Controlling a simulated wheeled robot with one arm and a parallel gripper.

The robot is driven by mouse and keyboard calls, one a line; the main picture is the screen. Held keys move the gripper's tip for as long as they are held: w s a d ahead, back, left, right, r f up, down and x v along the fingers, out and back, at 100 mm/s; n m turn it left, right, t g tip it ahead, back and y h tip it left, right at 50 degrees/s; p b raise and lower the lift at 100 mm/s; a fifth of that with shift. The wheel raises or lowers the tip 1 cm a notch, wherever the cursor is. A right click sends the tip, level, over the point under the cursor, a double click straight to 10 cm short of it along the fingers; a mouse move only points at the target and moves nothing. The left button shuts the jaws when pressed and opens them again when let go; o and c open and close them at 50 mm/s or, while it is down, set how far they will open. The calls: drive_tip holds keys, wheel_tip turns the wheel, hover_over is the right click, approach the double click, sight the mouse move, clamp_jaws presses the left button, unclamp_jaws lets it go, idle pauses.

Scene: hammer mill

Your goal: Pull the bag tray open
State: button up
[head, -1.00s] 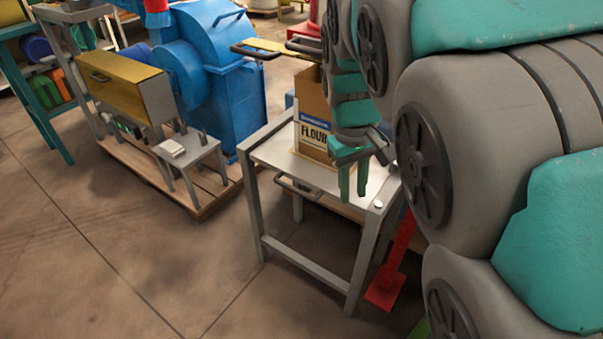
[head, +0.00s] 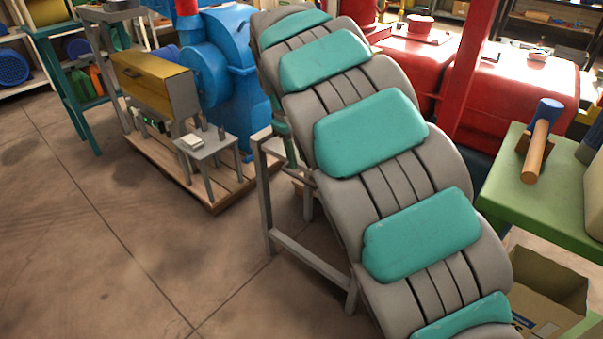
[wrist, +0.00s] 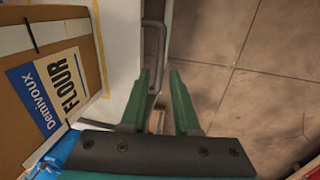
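The bag tray's pale top (wrist: 122,40) shows in the wrist view, with a brown flour bag (wrist: 45,85) standing on it at the left. A thin grey bar handle (wrist: 161,42) runs along the tray's edge, beside the pale top. My gripper (wrist: 160,75) has two green fingers, apart, with nothing held between them. The handle's near end lies around the gap between the fingertips; I cannot tell whether they touch it. In the head view my arm hides the gripper, the bag and most of the tray. Only part of the grey stand (head: 267,200) shows.
A blue mill (head: 225,85) and a yellow-fronted box (head: 150,85) stand on a wooden pallet at the left. A small grey table (head: 208,147) is on it. A green bench (head: 545,185) with a mallet is at the right. The floor at front left is clear.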

sight(302, 178)
drive_tip(key=f, duration=0.5)
drive_tip(key=shift+w+d+f, duration=0.35)
drive_tip(key=shift+w+f, duration=0.05)
clamp_jaws()
idle(1.0)
